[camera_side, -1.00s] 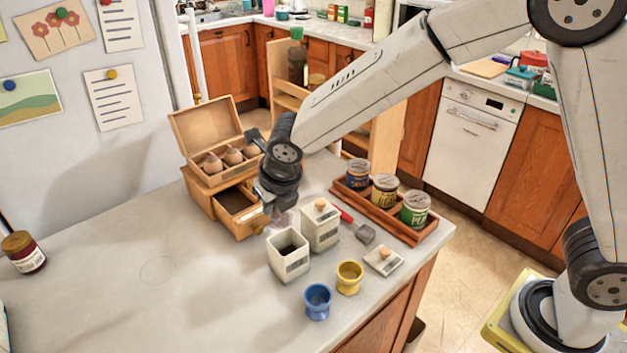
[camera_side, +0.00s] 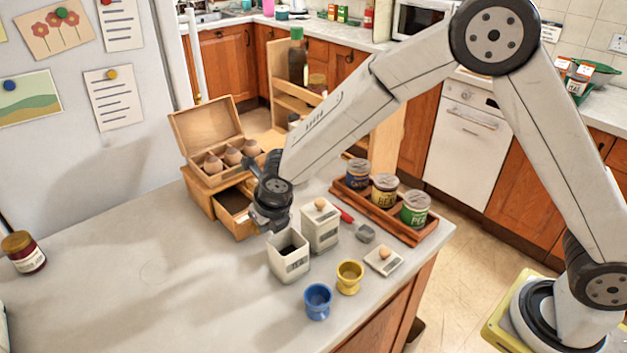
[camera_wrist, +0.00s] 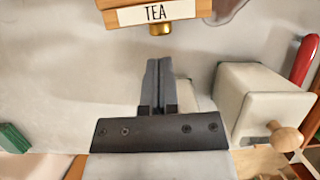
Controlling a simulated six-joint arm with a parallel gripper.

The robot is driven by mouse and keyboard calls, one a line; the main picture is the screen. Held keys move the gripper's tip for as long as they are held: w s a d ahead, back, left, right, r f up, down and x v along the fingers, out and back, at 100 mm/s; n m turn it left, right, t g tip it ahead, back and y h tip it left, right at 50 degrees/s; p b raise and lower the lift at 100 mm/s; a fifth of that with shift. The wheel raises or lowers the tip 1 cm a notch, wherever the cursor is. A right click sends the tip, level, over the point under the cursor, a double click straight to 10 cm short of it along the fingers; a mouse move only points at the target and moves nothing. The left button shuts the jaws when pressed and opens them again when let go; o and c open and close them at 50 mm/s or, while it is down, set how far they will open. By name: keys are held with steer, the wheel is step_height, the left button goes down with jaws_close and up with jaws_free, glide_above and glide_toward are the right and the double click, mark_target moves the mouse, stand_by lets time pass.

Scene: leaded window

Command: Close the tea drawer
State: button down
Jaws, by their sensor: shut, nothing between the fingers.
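The tea drawer (camera_side: 233,208) stands pulled out of the lower part of a small wooden chest (camera_side: 199,187). My wrist partly covers its front in the side view. In the wrist view the drawer front with a "TEA" label (camera_wrist: 156,13) and a brass knob (camera_wrist: 161,29) shows at the top edge. My gripper (camera_wrist: 153,62) is shut and empty, with its fingertips pointing at the knob and a small gap showing between them in that view. In the side view my gripper (camera_side: 273,224) is low in front of the drawer; its fingertips are hard to make out.
An open white canister (camera_side: 289,262) stands close to my gripper, beside a lidded white canister (camera_side: 320,226). A wooden tray (camera_side: 405,228) of tins, a small lid (camera_side: 384,260), a blue cup (camera_side: 317,300) and a yellow cup (camera_side: 349,277) are further right. The counter's front left is mostly clear.

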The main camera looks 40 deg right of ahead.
steer(key=shift+x, duration=1.15)
glide_toward(241, 208)
steer(key=shift+s+a+f, duration=0.15)
steer(key=shift+a+f, duration=0.2)
steer(key=shift+f, duration=0.45)
steer(key=shift+s+a+f, duration=0.15)
steer(key=shift+a+f, duration=0.25)
steer(key=shift+f, duration=0.4)
steer(key=shift+s+a+f, duration=0.2)
steer(key=shift+a+f, duration=0.15)
steer(key=shift+f, duration=0.45)
steer(key=shift+w+r, duration=0.1)
steer(key=shift+w, duration=0.55)
steer(key=shift+r, duration=0.15)
steer(key=shift+s+r, duration=0.1)
steer(key=shift+r, duration=0.35)
steer(key=v, duration=0.8)
steer(key=shift+s+r, duration=0.25)
steer(key=shift+s, duration=0.2)
